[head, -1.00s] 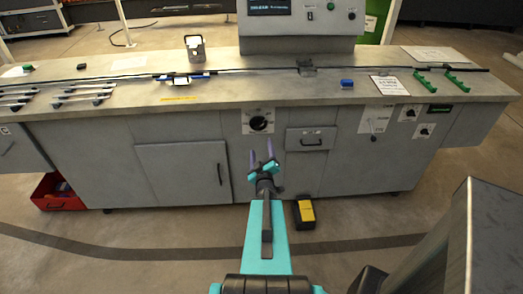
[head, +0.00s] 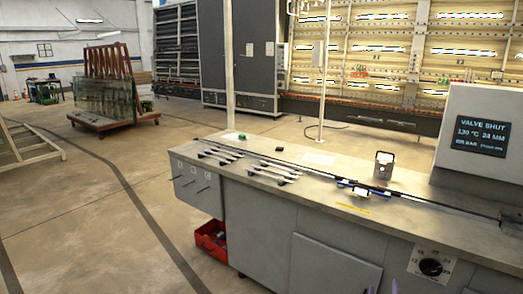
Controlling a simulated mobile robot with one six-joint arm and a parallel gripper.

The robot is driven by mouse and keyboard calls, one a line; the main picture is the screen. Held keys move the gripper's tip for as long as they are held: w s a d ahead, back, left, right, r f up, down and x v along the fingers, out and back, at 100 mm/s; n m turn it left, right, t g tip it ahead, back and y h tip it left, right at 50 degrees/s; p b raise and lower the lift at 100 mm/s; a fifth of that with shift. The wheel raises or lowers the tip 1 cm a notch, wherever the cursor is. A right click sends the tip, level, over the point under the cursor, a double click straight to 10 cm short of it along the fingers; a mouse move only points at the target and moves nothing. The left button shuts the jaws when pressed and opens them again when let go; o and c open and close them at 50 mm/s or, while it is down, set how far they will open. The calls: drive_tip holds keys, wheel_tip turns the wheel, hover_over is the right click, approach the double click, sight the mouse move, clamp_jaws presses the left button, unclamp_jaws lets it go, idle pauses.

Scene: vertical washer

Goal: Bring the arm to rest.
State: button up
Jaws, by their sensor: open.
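Only what look like the tips of my gripper (head: 383,288) show, at the bottom edge of the head view, in front of the grey cabinet. The two tips stand apart, with nothing seen between them. The rest of the gripper and my arm are out of the frame.
A long grey bench (head: 320,190) fills the lower right, with rods, a metal bracket (head: 383,165) and a blue-ended clamp (head: 352,187) on top. A dial (head: 431,267) is on its front. A glass rack (head: 113,95) stands far left; the floor between is clear.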

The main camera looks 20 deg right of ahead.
drive_tip(key=w+a+f+n+y, duration=0.1)
drive_tip(key=w+a+f+y, duration=0.15)
drive_tip(key=a, duration=0.35)
drive_tip(key=w+a+f+n+t+y, duration=0.1)
drive_tip(key=w+a+f, duration=0.1)
drive_tip(key=w+a, duration=0.25)
drive_tip(key=w+a+f+n+y, duration=0.1)
drive_tip(key=w+a+f+y, duration=0.15)
drive_tip(key=a, duration=0.45)
drive_tip(key=a+f+n+g+y, duration=0.1)
drive_tip(key=a+f+g+y, duration=0.1)
drive_tip(key=a+f, duration=0.55)
drive_tip(key=a+f+g+y, duration=0.2)
drive_tip(key=a+f, duration=0.3)
drive_tip(key=a, duration=0.5)
drive_tip(key=s+a+f+g+y, duration=0.2)
drive_tip(key=s+a+f+g, duration=0.5)
drive_tip(key=s+a+f, duration=0.6)
drive_tip(key=s+r+m+g, duration=0.3)
drive_tip(key=s+g, duration=0.5)
drive_tip(key=s, duration=1)
drive_tip(key=shift+s+a+r+g, duration=0.3)
drive_tip(key=shift+r+g, duration=0.1)
drive_tip(key=shift+r, duration=0.2)
